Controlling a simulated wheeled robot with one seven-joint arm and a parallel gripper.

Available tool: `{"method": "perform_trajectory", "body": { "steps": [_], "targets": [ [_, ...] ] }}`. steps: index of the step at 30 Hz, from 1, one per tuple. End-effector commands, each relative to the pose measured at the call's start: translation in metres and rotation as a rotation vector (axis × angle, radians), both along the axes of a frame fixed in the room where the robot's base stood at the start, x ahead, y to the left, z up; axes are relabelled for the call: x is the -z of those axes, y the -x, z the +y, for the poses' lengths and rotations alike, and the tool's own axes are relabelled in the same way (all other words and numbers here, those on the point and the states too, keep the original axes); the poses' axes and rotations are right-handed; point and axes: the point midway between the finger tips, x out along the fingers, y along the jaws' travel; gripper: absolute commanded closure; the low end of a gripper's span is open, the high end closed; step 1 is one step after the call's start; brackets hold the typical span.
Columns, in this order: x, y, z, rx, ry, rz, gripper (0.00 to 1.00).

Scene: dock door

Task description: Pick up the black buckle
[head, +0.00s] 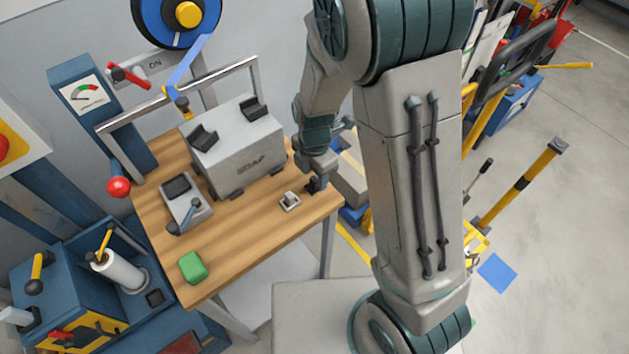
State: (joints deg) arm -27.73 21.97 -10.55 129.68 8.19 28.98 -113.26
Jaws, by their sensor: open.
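My gripper (315,182) hangs at the right edge of the wooden table (245,225), low over its top. It is open. A small dark shape sits at its fingertips; I cannot tell whether it is the black buckle or the fingers themselves. A small light-grey clip-like piece (289,202) lies on the table just left of my gripper, apart from it. No other piece on the table is clearly a black buckle.
A grey box marked SOAP (240,155) stands at the back of the table, with a grey lever device (185,203) left of it. A green block (193,267) lies near the front left corner. The front middle of the table is clear.

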Motion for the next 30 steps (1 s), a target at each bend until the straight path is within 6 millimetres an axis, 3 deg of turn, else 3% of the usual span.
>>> {"method": "perform_trajectory", "body": {
  "steps": [10,11,15,16,30],
  "targets": [
    [0.0072,0.0,-0.0002,-0.001,0.0,-0.001,0.53],
    [0.0071,0.0,-0.0002,-0.001,0.0,-0.001,0.58],
    [0.007,0.0,-0.0002,-0.001,0.0,-0.001,0.97],
    [0.007,0.0,-0.0002,-0.001,0.0,-0.001,1.0],
    [-0.0001,-0.0007,0.0001,0.001,-0.002,-0.003,1.0]
  ]
}}
